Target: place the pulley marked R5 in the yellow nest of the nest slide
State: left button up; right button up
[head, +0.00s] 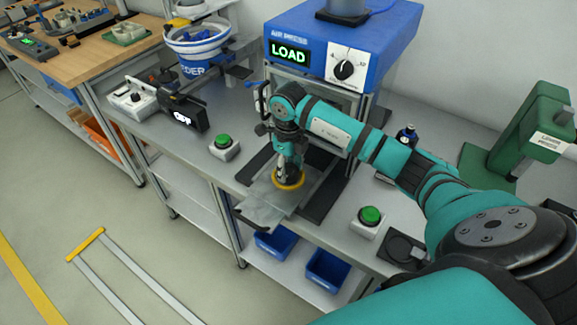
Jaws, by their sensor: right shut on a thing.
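My right gripper (290,165) points down over the yellow nest (297,184) on the nest slide (264,211), in front of the blue machine. It is shut on a small part at the nest, presumably the pulley. The part is mostly hidden by the fingers and its R5 mark cannot be read. I cannot tell whether the part is seated in the nest or just above it. The slide is pulled out toward the front edge of the bench. My left gripper is not in view.
The blue machine (300,25) shows a green LOAD display. Green buttons stand left (223,145) and right (369,218) of the slide. A feeder bowl (197,45) is at the back left and a green press (525,130) at the right. Blue bins (327,270) sit on the lower shelf.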

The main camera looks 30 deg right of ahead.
aim_at(288, 170)
jog(key=o, duration=1.3)
jog(key=shift+c, duration=0.2)
jog(key=shift+r, duration=0.2)
notch_tip(288, 170, up, 12)
jog(key=b, duration=0.2)
jog(key=shift+b, duration=0.35)
jog(key=shift+f, duration=0.1)
